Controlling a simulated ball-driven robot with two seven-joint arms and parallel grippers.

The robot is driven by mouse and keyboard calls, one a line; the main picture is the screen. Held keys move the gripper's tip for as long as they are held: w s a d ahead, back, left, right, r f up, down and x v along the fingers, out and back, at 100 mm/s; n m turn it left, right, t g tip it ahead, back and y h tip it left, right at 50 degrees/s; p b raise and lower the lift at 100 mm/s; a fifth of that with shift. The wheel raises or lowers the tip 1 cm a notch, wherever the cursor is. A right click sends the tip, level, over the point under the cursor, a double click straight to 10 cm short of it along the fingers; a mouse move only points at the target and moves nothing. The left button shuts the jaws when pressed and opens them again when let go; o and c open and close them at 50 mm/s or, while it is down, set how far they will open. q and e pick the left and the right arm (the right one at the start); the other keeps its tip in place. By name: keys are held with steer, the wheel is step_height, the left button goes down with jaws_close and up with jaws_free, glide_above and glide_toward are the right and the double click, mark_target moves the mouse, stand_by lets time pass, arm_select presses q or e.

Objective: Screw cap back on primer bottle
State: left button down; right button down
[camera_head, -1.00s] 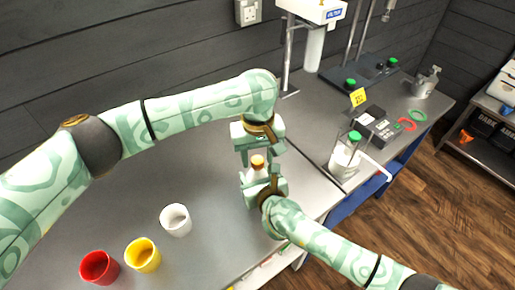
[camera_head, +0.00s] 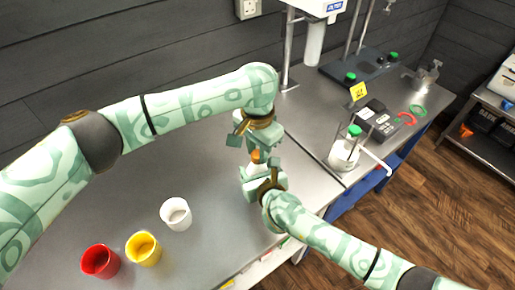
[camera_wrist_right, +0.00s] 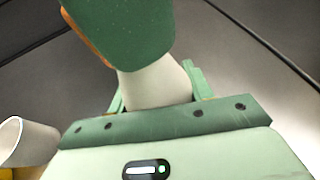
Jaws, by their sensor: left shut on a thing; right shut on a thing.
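The white primer bottle (camera_wrist_right: 158,85) stands between the fingers of my right gripper (camera_head: 257,172), which is shut on it; it also shows in the right wrist view. The orange cap (camera_head: 257,157) is at the bottle's top, directly under my left gripper (camera_head: 254,148). My left gripper points down from above and is shut on the cap. The fingers partly cover the cap, so I cannot tell how far it is seated on the thread. In the right wrist view a green part of my left gripper hides the bottle's top.
A white cup (camera_head: 176,214), a yellow cup (camera_head: 143,249) and a red cup (camera_head: 100,262) stand at the front left of the steel table (camera_head: 110,180). A green-capped bottle (camera_head: 344,153) and a device with a yellow tag (camera_head: 358,91) stand to the right.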

arm_select(q)
steer(key=m, duration=0.9)
steer(key=shift+m, duration=0.3)
steer(key=m, duration=1.2)
steer(key=shift+f, duration=0.1)
steer(key=m, duration=0.7)
steer(key=c, duration=1.1)
jaws_free()
steer(key=shift+o, duration=0.2)
step_height(320, 180, up, 12)
